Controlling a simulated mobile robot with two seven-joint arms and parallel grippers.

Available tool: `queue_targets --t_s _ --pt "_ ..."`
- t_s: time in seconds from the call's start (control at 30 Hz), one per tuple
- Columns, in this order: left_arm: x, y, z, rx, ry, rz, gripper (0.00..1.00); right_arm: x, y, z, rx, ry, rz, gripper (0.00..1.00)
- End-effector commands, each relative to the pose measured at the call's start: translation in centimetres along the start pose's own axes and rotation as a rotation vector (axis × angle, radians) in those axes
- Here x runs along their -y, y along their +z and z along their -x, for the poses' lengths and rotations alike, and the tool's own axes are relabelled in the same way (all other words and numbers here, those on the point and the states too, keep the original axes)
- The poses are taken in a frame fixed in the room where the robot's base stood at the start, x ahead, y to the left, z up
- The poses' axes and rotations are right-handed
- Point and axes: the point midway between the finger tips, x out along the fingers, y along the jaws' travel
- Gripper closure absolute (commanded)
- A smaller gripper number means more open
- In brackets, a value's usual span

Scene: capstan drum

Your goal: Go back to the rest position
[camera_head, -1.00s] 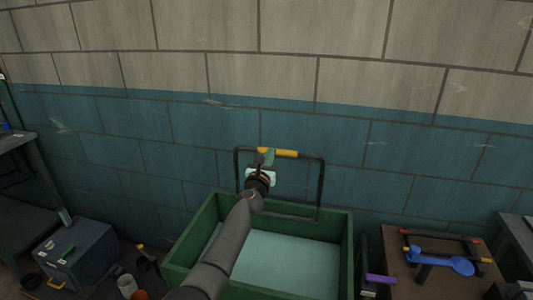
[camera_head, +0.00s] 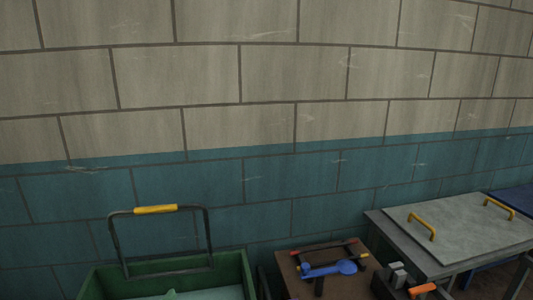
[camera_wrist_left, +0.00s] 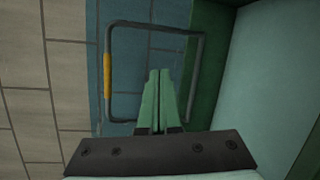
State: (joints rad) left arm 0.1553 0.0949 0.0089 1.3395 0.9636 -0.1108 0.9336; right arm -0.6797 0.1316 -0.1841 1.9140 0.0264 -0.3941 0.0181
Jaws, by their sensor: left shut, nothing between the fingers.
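My left gripper (camera_wrist_left: 157,78) shows in the left wrist view with its two green fingers together and nothing between them. The grip also shows in the left wrist view (camera_wrist_left: 107,75), apart from the fingers. My right gripper is in neither view.
A brown table (camera_head: 290,265) right of the cart holds a blue spoon-like tool (camera_head: 330,269) and dark bars. A grey bench (camera_head: 475,268) stands at the right under a grey plate (camera_head: 465,225) with yellow handles. A block wall closes off the back.

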Motion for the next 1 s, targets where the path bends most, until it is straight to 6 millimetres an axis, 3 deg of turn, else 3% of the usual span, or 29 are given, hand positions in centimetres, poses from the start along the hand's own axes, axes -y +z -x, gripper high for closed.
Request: queue_targets --t_s 0.03,0.2,0.33,0.5,0.6,0.7,1.0 --pt "3.1 0.6 2.4 0.024 -0.061 -0.162 1.0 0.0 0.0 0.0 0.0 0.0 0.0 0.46" --pt "11.0 2.9 10.3 0.147 -0.224 -0.709 1.0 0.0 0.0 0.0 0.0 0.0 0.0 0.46" --pt "15.7 4.3 17.0 0.278 -0.324 -1.101 1.0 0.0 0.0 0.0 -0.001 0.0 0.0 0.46" --pt "19.1 5.5 24.5 0.448 -0.4 -1.509 1.0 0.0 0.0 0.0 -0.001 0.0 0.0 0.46" --pt "19.9 5.9 27.2 0.518 -0.419 -1.658 1.0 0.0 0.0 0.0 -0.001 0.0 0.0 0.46" --pt "20.3 6.1 28.6 0.557 -0.427 -1.739 1.0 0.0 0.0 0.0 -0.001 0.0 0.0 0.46" --pt "20.4 6.1 29.0 0.57 -0.429 -1.768 1.0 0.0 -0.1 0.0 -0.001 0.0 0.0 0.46"
